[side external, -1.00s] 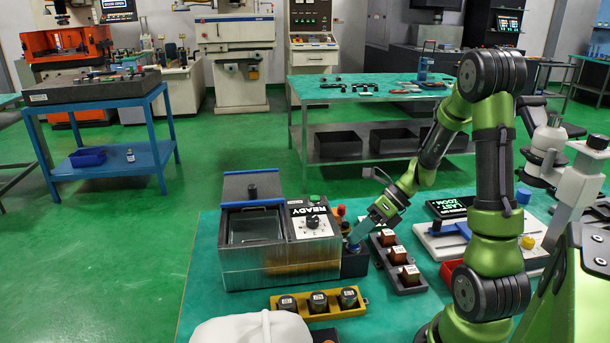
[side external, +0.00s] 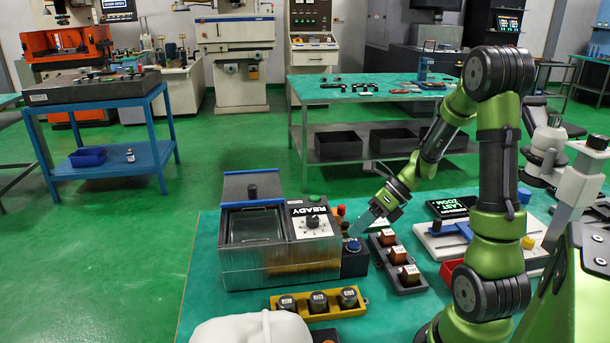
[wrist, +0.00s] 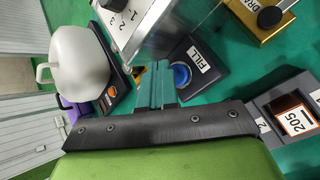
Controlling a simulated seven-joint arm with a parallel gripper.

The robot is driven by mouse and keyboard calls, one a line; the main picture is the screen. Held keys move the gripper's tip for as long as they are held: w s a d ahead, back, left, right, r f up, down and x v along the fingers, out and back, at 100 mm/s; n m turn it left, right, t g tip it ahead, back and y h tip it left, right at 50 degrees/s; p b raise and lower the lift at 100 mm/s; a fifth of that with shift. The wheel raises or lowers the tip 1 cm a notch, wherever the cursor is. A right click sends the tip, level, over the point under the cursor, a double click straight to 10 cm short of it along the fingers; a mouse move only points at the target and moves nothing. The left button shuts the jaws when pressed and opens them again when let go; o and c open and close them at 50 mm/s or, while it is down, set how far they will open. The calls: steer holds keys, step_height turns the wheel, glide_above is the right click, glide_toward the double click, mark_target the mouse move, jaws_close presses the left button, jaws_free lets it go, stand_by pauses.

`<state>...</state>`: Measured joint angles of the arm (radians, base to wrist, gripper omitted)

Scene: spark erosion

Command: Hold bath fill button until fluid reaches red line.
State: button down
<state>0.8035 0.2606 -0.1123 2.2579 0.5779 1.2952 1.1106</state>
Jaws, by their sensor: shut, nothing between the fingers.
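The fill box (side external: 354,266) is dark with a blue button on top, to the right of the metal bath (side external: 280,268). In the wrist view, the blue fill button (wrist: 181,75) sits beside a "FILL" label. My gripper (side external: 358,232) is shut and empty, with its tip just above and slightly behind the button, apparently apart from it. In the wrist view, my gripper (wrist: 154,72) lies just left of the button, which is in plain view. The bath is open at the top. I cannot make out its fluid level or a red line.
A dark tray of copper-coloured blocks (side external: 410,289) is to the right of the fill box. A yellow holder (side external: 287,311) stands in front. A yellow "DRA..." box (wrist: 257,30) lies close by.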

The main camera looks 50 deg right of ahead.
mark_target(358, 243)
steer(key=shift+r, duration=0.1)
steer(key=shift+r, duration=2.4)
